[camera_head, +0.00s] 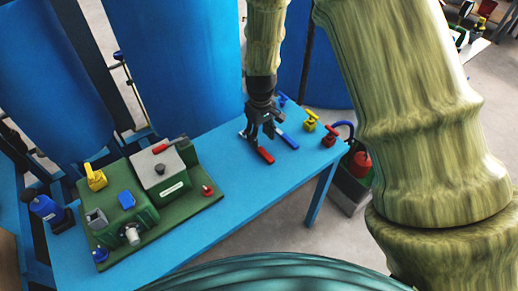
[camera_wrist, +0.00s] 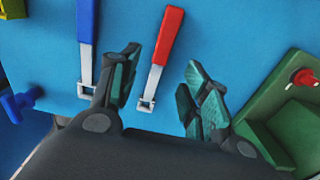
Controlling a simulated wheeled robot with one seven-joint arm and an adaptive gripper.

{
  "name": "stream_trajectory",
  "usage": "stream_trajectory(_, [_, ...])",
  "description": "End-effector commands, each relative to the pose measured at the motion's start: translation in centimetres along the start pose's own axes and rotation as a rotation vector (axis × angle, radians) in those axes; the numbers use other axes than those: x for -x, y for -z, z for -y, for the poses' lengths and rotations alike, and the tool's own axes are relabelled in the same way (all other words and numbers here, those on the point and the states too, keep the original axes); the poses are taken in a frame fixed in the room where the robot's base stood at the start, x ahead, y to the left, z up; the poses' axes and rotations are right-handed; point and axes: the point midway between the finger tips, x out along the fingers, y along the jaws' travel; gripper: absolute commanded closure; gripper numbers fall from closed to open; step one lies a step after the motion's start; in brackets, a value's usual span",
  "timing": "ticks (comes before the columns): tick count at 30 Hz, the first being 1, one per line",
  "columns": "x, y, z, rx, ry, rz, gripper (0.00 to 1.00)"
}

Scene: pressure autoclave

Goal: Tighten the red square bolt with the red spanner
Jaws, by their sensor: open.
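The red spanner (camera_head: 265,156) lies on the blue table (camera_head: 240,187), with a red handle and a pale shaft. In the wrist view the red spanner (camera_wrist: 168,36) ends in a metal square head between my fingers. My gripper (camera_head: 262,128) is over the table by the spanners, pointing down. Its fingers are open in the wrist view (camera_wrist: 160,82), one on each side of the spanner's shaft, holding nothing. The red bolt (camera_head: 207,190) stands on the green base at its right corner; it also shows at the right of the wrist view (camera_wrist: 304,77).
A blue spanner (camera_head: 288,141) lies beside the red one. Yellow (camera_head: 310,120) and red (camera_head: 329,135) valve-like parts stand at the table's right end. The green machine (camera_head: 135,205) fills the table's left. Bare tabletop lies between it and the spanners.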

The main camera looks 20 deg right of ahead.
Motion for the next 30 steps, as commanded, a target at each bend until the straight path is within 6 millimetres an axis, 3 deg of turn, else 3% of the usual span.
stream_trajectory(8, [-1.2,0.1,0.1,0.002,0.000,0.001,0.54])
stream_trajectory(21, [-5.5,0.6,0.1,0.000,0.001,0.001,0.54])
stream_trajectory(30, [-6.1,0.6,0.1,0.001,0.000,0.000,0.54])
